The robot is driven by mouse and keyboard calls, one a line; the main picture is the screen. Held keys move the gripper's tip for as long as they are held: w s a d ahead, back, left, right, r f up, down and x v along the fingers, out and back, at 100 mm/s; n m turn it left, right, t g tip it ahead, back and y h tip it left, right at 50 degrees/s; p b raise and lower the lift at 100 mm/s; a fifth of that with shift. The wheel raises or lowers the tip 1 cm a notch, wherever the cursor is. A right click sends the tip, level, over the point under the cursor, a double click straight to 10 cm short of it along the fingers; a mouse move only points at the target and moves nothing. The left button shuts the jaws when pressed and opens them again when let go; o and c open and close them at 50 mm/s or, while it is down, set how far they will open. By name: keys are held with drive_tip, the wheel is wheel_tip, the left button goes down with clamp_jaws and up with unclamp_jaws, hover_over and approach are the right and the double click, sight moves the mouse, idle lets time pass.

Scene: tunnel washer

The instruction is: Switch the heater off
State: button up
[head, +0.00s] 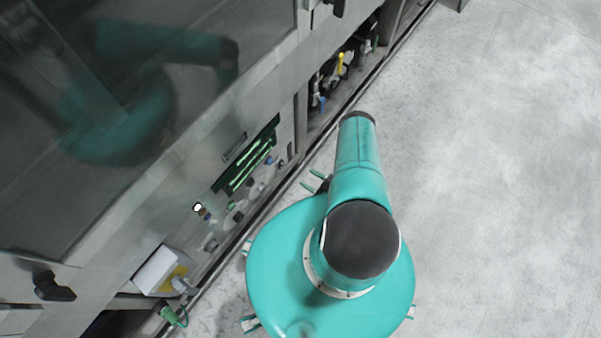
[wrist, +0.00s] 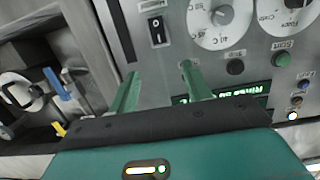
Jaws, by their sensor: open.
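In the wrist view, a black rocker switch (wrist: 157,30) sits on the grey control panel under a small label I cannot read. It may be the heater switch; its on or off side is too small to tell. My gripper (wrist: 159,70) is open and empty, with two green fingers apart in front of the panel. The switch shows just beyond the gap between the fingertips. Beside it is a round dial (wrist: 222,15) with degree markings.
The panel also has a second dial (wrist: 285,15), a black button (wrist: 235,67), a green button (wrist: 282,59) and a lit white lamp (wrist: 292,115). An open bay with valves (wrist: 68,85) lies left. In the head view, clear floor (head: 500,170) lies right of the machine.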

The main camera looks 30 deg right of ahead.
drive_tip(key=shift+s+d+r, duration=0.1)
drive_tip(key=shift+s+d, duration=0.1)
drive_tip(key=shift+s, duration=0.4)
drive_tip(key=g+h, duration=0.1)
drive_tip(key=g, duration=0.1)
approach(282, 163)
drive_tip(key=x, duration=0.8)
drive_tip(key=shift+w+r, duration=0.1)
drive_tip(key=shift+r, duration=0.1)
